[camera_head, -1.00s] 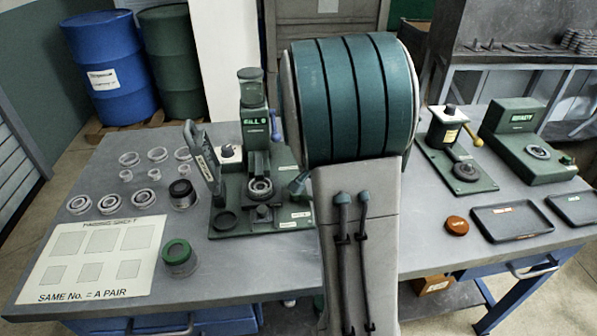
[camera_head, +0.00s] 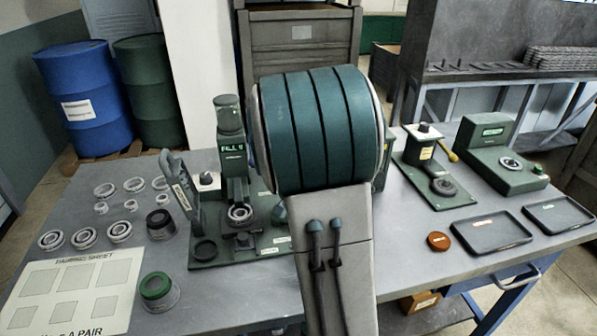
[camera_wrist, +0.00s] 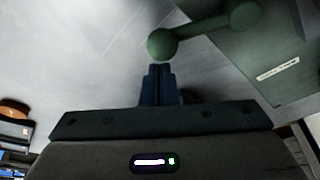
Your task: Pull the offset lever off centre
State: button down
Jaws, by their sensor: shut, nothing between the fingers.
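The offset lever is a green rod with a round knob (camera_wrist: 162,44) at its near end. In the wrist view it runs up right to a larger rounded end by a green labelled plate (camera_wrist: 285,75). My gripper (camera_wrist: 160,70) is shut and empty, its dark fingertips just below the knob; I cannot tell whether they touch. In the head view a small green knob (camera_head: 279,213) shows at the right side of the green grinder (camera_head: 232,160), partly beside my arm. My gripper is hidden behind my arm there.
A grey workbench (camera_head: 215,290) carries rings (camera_head: 85,238), a pairing sheet (camera_head: 65,292) and a green-topped cup (camera_head: 158,290) at left. At right are two green devices (camera_head: 500,153), an orange-brown disc (camera_head: 438,241) and dark trays (camera_head: 490,234).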

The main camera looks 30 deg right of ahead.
jog(key=shift+w+d+f+b, duration=0.2)
jog(key=shift+d, duration=0.35)
jog(key=shift+w+d+f+b, duration=0.15)
jog(key=shift+w+d+f, duration=0.05)
jog(key=shift+d, duration=0.35)
jog(key=shift+w+r, duration=0.25)
jog(key=shift+r, duration=0.7)
jog(key=p+v, duration=0.1)
jog(key=v, duration=1.7)
jog(key=shift+a+r, duration=0.15)
jog(key=shift+a, duration=0.2)
jog(key=s+a+f+n+y, duration=0.1)
jog(key=s+a+f+n, duration=0.4)
jog(key=s+a+n, duration=0.1)
jog(key=s+a+f+n+t+y, duration=0.1)
jog(key=s+a+f+n+y, duration=0.1)
jog(key=s+a+f+n, duration=0.3)
jog(key=s+a, duration=0.3)
jog(key=s, duration=0.1)
jog(key=shift+a+n, duration=0.3)
jog(key=shift+n, duration=0.1)
jog(key=shift+s, duration=0.1)
